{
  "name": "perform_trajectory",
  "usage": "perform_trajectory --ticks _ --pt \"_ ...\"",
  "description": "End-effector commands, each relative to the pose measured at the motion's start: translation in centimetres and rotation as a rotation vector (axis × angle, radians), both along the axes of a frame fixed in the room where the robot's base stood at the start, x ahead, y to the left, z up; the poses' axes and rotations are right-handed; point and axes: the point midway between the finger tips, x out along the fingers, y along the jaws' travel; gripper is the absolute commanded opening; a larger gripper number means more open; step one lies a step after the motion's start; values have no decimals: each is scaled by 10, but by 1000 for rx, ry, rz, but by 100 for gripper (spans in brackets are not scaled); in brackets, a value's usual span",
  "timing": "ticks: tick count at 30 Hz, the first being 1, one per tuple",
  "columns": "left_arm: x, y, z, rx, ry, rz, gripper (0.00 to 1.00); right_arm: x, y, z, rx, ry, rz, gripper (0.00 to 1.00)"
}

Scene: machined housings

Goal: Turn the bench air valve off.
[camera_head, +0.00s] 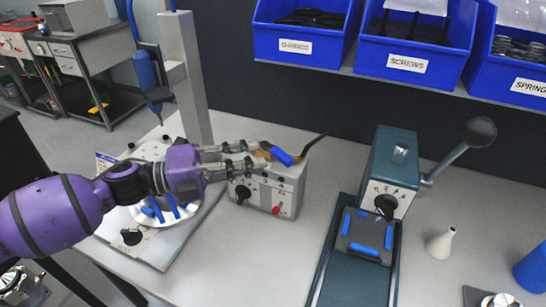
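My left gripper (256,154) reaches in from the left over the box. Its two fingers are apart, with their tips close to the brass part. I cannot tell whether they touch it. The fingers partly hide the valve's left side. My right gripper is not in view.
The control box has a black knob and a red button. A grey post (186,80) stands behind my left arm. A teal lever machine (386,175) stands to the right, with a pale cone (441,243) beside it. Blue bins (414,65) hang above the bench.

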Motion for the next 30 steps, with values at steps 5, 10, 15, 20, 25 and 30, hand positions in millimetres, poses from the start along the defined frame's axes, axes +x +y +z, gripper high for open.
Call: perform_trajectory --ticks 5,10,15,20,25,30 --pt "-11 31 -1 1 3 2 20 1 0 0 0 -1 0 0" --pt "-15 45 0 0 0 1 20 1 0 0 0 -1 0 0" --pt "-17 47 0 -1 -1 -1 20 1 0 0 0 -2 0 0" --pt "-16 47 1 -1 -1 -1 18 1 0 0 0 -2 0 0" --pt "-16 47 0 -1 -1 0 0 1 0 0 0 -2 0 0" --pt "-16 47 0 -1 1 2 0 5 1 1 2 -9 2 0"
